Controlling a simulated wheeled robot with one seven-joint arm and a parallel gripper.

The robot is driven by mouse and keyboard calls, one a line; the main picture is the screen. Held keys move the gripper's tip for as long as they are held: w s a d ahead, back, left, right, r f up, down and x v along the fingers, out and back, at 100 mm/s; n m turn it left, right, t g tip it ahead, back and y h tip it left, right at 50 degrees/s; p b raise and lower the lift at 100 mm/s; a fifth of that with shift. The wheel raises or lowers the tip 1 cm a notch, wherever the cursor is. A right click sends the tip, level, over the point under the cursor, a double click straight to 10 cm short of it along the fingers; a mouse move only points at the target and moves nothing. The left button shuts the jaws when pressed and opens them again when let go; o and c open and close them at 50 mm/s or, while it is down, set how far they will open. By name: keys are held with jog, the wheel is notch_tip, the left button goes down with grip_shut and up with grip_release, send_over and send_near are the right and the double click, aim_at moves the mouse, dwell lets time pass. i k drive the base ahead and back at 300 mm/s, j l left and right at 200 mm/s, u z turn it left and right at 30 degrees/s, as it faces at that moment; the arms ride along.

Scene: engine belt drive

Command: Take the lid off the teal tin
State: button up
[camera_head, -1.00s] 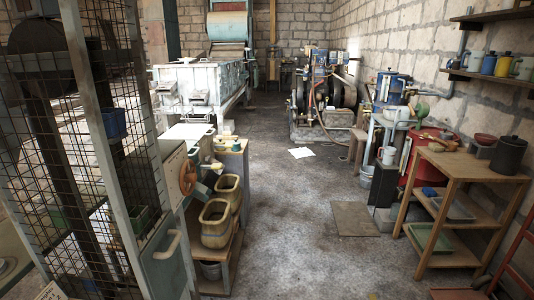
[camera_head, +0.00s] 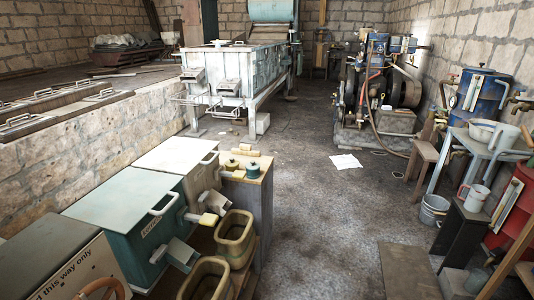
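A small round teal tin (camera_head: 253,172) with a brass-coloured top stands on a wooden cabinet (camera_head: 260,197), left of the middle of the head view. A similar small tin (camera_head: 231,166) stands just left of it, its body colour hard to tell. The teal tin's top appears to be on it, but it is too small to see how it sits. A larger teal bin (camera_head: 120,222) with a pale handle and a label stands nearer, at the lower left. My gripper is not in view.
Olive tubs (camera_head: 234,238) stand in front of the cabinet. A white bin (camera_head: 180,156) stands behind the teal one. Bare floor (camera_head: 310,225) lies right of the cabinet, with a mat (camera_head: 408,270) and a bucket (camera_head: 434,209) further right. A blue machine (camera_head: 375,95) stands behind.

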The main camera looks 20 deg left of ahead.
aim_at(253, 165)
jog(key=i+u, duration=0.15)
jog(key=i, duration=0.3)
jog(key=i+l+u, duration=0.15)
jog(key=i, duration=0.3)
jog(key=i+l+u, duration=0.15)
jog(key=i, duration=0.25)
jog(key=i+l+u, duration=0.15)
jog(key=i+l, duration=0.15)
jog(key=i, duration=0.15)
jog(key=i+l+u, duration=0.7)
jog(key=l, duration=0.2)
jog(key=i+l+u, duration=0.25)
jog(key=l+u, duration=0.25)
jog(key=l, duration=0.25)
jog(key=i, duration=0.05)
